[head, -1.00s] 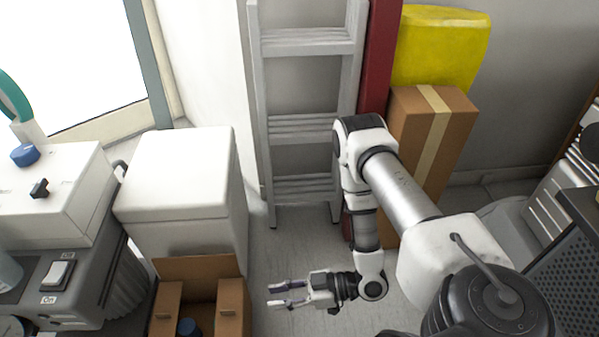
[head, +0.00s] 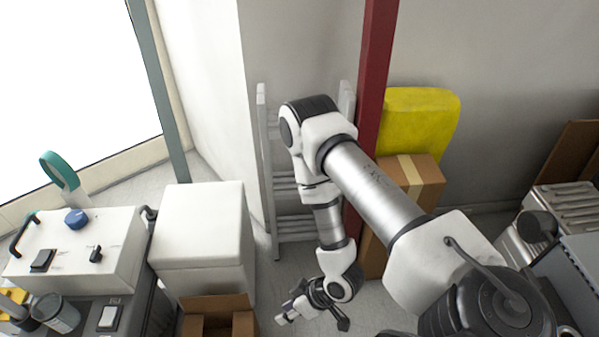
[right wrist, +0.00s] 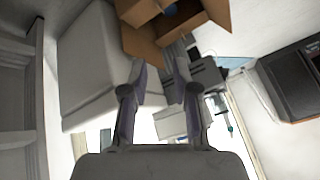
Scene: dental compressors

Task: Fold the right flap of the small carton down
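The small brown carton (head: 217,303) stands at the bottom of the head view, in front of a white box, with its lower part cut off by the frame. Its back flap and side flaps stand raised. In the right wrist view the open carton (right wrist: 150,47) is at the top, with flaps spread and something blue inside. My right gripper (head: 283,315) is just to the right of the carton, apart from it. Its two fingers (right wrist: 158,72) are spread with nothing between them, pointing toward the carton. My left gripper is not in view.
A white box (head: 203,225) stands behind the carton. A ladder (head: 290,228), a red post (head: 376,60) and a tall taped carton (head: 425,172) stand behind my right arm. Some floor is bare around the gripper.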

